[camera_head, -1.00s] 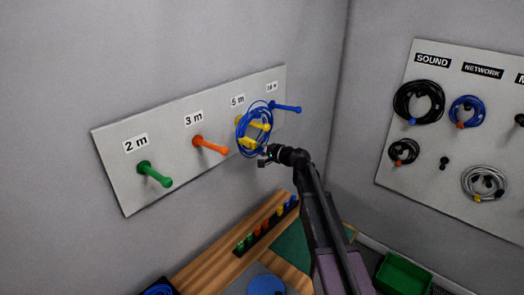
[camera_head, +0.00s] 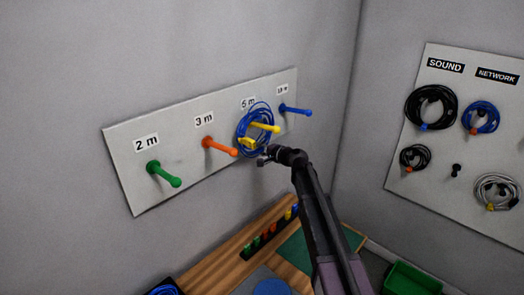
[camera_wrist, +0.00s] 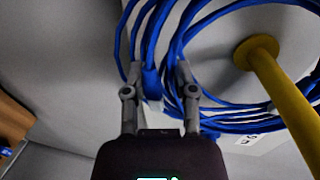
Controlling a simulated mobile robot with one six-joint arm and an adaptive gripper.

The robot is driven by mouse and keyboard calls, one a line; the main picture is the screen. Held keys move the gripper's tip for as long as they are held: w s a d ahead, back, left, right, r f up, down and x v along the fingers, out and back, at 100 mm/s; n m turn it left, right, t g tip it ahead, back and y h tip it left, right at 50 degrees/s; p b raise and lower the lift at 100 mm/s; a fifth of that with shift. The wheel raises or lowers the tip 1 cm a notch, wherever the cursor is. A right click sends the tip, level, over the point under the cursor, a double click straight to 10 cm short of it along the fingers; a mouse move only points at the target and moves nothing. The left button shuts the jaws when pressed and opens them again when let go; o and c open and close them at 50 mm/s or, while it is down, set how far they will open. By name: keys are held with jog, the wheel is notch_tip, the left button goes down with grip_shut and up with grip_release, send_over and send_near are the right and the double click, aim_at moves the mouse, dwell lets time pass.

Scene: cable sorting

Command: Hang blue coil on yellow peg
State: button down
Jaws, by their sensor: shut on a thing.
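The blue coil (camera_head: 241,122) is at the yellow peg (camera_head: 263,126) under the 5 m label in the head view. The peg's tip shows in front of the loop, and a yellow tag (camera_head: 247,143) is on the coil. In the wrist view, my gripper (camera_wrist: 158,80) is shut on the blue coil's strands (camera_wrist: 150,45). The yellow peg (camera_wrist: 285,95) stands to the right of the fingers. Its base lies between the coil's strands, so the peg appears to pass through the loop. My gripper also shows in the head view (camera_head: 263,156), at the coil's lower right.
The board (camera_head: 190,177) also carries a green peg (camera_head: 164,174), an orange peg (camera_head: 220,147) and a blue peg (camera_head: 296,110), all bare. A wall board (camera_head: 460,155) with other coils is at right. Below are a wooden bench (camera_head: 205,275) and a green bin (camera_head: 410,280).

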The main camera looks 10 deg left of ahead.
jog(key=shift+w+a+f+b, duration=0.1)
jog(key=shift+f+b, duration=0.95)
jog(key=shift+f, duration=0.2)
jog(key=shift+c, duration=1.7)
grip_release()
jog(key=shift+r, duration=0.2)
